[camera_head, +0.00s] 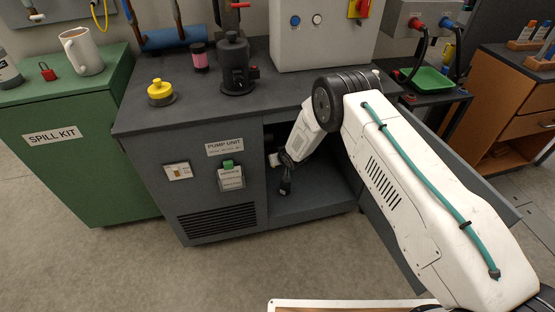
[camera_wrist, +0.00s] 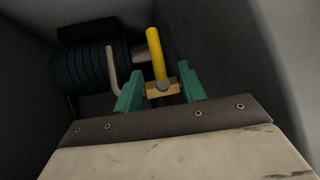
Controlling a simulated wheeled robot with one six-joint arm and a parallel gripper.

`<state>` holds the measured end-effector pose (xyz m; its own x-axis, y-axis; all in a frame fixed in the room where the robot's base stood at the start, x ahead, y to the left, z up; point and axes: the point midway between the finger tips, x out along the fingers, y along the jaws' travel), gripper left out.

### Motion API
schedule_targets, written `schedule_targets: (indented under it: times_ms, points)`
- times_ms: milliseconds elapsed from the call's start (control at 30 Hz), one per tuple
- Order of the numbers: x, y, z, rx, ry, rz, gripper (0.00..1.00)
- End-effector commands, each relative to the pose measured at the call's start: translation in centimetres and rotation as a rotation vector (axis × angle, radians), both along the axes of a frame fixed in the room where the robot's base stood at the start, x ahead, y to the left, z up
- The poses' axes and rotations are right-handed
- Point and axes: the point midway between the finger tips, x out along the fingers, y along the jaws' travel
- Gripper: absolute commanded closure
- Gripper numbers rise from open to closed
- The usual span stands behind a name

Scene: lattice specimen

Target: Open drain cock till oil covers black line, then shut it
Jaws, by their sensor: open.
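In the wrist view a brass cock body (camera_wrist: 157,91) with a yellow lever (camera_wrist: 155,52) sits inside a dark cabinet. The lever points up the picture, tilted slightly left. My gripper (camera_wrist: 162,72) is open, its green fingers on either side of the brass body and the lever's base. I cannot tell whether they touch it. In the head view my arm reaches into the open front of the pump unit (camera_head: 150,128), and the cock is hidden there. I cannot make out a black line or any oil in either view.
A dark ribbed cylinder (camera_wrist: 85,75) and a bent metal rod (camera_wrist: 112,72) stand left of the cock, close to the left finger. Cabinet walls close in on both sides. A yellow-capped item (camera_head: 160,90) and black fitting (camera_head: 237,68) stand on top.

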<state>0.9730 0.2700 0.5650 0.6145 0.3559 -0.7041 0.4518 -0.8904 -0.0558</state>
Motion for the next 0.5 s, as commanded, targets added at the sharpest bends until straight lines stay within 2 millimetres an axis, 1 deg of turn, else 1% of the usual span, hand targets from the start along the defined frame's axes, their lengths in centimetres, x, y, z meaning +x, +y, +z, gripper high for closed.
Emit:
schedule_targets:
  times_ms: [33, 200, 400, 500]
  points:
    - [0.4, 0.3, -0.8, -0.001, 0.001, 0.001, 0.59]
    - [2.1, 1.2, -2.6, -0.002, 0.001, 0.000, 0.59]
    - [3.2, 1.8, -3.9, -0.003, 0.002, 0.000, 0.59]
    - [3.5, 2.0, -4.0, -0.001, 0.001, -0.001, 0.59]
